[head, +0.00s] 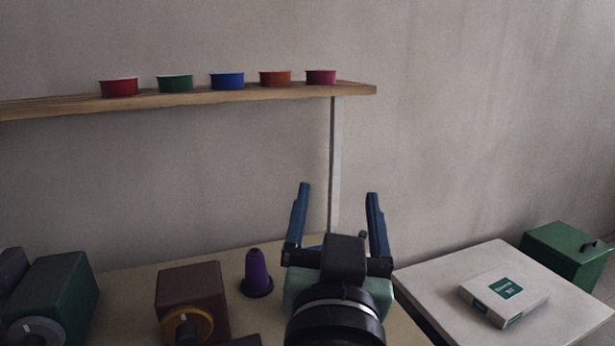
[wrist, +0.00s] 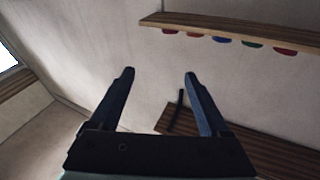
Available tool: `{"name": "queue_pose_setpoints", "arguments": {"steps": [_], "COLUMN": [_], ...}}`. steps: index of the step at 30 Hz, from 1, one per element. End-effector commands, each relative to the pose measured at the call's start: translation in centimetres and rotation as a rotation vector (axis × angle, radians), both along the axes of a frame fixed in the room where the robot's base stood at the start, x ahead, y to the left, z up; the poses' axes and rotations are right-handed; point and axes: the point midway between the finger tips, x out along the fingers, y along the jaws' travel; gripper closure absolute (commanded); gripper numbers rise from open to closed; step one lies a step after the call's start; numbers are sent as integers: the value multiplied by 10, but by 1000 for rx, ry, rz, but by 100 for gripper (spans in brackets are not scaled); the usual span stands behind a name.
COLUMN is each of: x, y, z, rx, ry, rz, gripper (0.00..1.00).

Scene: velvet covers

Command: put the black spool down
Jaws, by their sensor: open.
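My gripper (head: 338,192) is raised over the back of the table, its two blue fingers spread wide apart. The wrist view also shows the open fingers (wrist: 160,74), with nothing between them. I cannot make out a black spool for certain in either view. A thin dark upright piece (wrist: 177,108) shows beyond the fingers in the wrist view; I cannot tell what it is. My arm and gripper hide part of the table in the head view.
A wooden shelf (head: 230,95) with several coloured tins hangs on the wall. On the table stand a purple cone (head: 257,272), a brown box (head: 190,285) with an orange dial and a dark green box (head: 62,290). At right, a pale side table (head: 440,273) bears a white carton (head: 482,296).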

Motion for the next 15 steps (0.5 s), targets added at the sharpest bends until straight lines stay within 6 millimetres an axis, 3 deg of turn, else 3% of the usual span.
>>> {"name": "queue_pose_setpoints", "arguments": {"steps": [1,3,6,10,15], "x": [-16,-41,-75,-104,-111], "y": [9,19,28,33,34], "z": [46,96,146,177,185], "rx": [-33,-72,-110,-135,-142], "ry": [-130,-286,-458,-580,-613], "rz": [17,32,37,35,33], "gripper": [20,20,20,20,20]}}
